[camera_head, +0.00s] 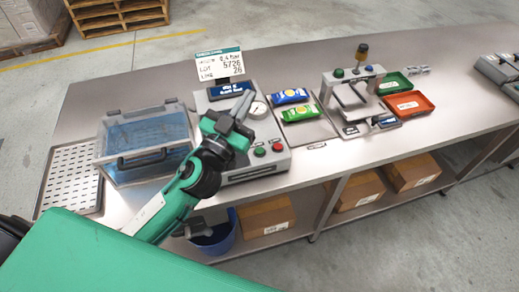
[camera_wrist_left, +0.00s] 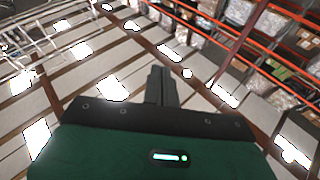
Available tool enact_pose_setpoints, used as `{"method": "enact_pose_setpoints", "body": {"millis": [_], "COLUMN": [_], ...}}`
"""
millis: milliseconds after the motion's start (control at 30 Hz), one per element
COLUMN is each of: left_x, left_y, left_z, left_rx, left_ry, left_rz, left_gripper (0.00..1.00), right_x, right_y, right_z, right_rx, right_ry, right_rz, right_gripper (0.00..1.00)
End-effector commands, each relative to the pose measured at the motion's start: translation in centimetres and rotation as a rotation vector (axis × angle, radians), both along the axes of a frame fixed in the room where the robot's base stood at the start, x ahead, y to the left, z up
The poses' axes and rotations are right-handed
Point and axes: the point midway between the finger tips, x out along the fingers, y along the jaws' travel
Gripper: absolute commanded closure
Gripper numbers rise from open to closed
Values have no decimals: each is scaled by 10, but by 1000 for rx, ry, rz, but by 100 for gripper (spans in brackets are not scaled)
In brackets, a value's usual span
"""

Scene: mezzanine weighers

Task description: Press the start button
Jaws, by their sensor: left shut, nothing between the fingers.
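A grey weighing machine (camera_head: 275,165) stands on the steel bench, with a green button (camera_head: 260,152) and a red button (camera_head: 277,147) on its front panel. Any label on the buttons is too small to read. My left gripper (camera_head: 243,103) is above the machine, left of and above the two buttons in the picture, apart from them. Its fingers are shut and empty, pointing up and away. They also show shut in the left wrist view (camera_wrist_left: 161,86), which faces the ceiling and racks. My left arm hides part of the machine. My right gripper is out of view.
A clear lidded bin (camera_head: 150,165) stands left of the machine. Blue and green packets (camera_head: 295,112) lie on a plate to the right. A second device (camera_head: 350,92) with buttons and red (camera_head: 408,104) and green trays stand farther right.

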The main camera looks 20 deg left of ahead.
Motion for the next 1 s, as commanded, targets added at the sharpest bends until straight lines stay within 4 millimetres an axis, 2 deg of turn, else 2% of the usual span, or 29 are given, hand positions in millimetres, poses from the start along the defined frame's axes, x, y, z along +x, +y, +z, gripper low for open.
{"method": "enact_pose_setpoints", "body": {"millis": [33,100,233,367,533,633,733,900,1000], "left_x": [1,-1,-8,-14,-16,-11,-1,20,32], "left_y": [-12,-31,-64,-90,-110,-109,-98,-62,-39], "left_z": [13,25,36,31,5,-18,-42,-75,-86], "left_rx": [30,73,176,314,528,666,805,1001,1078], "left_ry": [-60,-127,-205,-221,-145,-52,74,316,438], "left_rz": [-67,-169,-360,-542,-737,-812,-850,-825,-779], "left_gripper": [100,100,100,100,100,100,100,100,100], "right_x": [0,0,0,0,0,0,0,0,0], "right_y": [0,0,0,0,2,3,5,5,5], "right_z": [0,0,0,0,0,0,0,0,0], "right_rx": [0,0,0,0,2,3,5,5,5], "right_ry": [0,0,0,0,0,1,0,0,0], "right_rz": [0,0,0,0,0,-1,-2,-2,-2], "right_gripper": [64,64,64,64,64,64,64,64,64]}}
